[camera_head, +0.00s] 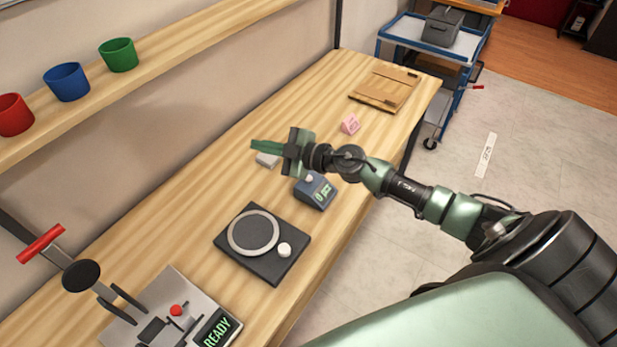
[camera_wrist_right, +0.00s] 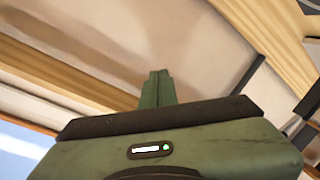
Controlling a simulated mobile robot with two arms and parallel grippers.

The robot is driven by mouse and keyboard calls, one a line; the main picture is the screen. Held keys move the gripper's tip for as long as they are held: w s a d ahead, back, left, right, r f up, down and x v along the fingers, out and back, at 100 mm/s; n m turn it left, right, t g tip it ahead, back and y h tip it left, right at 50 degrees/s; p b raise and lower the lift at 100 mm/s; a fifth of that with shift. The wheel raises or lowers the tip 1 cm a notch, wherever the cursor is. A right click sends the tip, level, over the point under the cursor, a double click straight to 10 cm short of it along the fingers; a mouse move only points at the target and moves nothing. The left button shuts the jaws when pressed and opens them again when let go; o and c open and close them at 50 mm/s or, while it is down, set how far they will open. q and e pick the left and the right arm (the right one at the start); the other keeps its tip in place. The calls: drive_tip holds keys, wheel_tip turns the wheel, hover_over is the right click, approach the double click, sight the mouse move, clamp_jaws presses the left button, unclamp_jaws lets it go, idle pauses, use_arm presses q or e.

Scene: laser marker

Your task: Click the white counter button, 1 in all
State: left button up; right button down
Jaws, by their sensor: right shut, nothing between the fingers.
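The counter (camera_head: 316,192) is a small blue-grey box on the wooden bench, with a green display that seems to read 0 and a small pale button (camera_head: 309,177) on its top. My right gripper (camera_head: 254,146) is shut and empty, its green fingers pointing left in the head view. It is above the bench, up and to the left of the counter in the picture, and apart from it. In the right wrist view the fingers (camera_wrist_right: 158,76) are pressed together with nothing between them. My left gripper is not in view.
A pale block (camera_head: 267,160) lies just below the right fingers in the picture. A black dial device (camera_head: 281,270), a READY machine (camera_head: 185,283), a pink block (camera_head: 350,124) and a wooden board (camera_head: 368,91) are on the bench. A shelf (camera_head: 171,48) with cups runs along the wall.

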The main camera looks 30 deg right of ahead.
drive_tip(key=d+f+n+g+h, duration=0.1)
drive_tip(key=d+f+g, duration=0.3)
drive_tip(key=d, duration=0.3)
drive_tip(key=g+h, duration=0.2)
hover_over(312, 179)
wheel_tip(312, 179, down, 3)
drive_tip(key=shift+w+d, duration=0.1)
wheel_tip(312, 179, down, 7)
drive_tip(key=b, duration=0.8)
drive_tip(key=shift+f+b, duration=0.3)
drive_tip(key=shift+f, duration=0.55)
drive_tip(key=shift+f, duration=0.1)
idle(0.4)
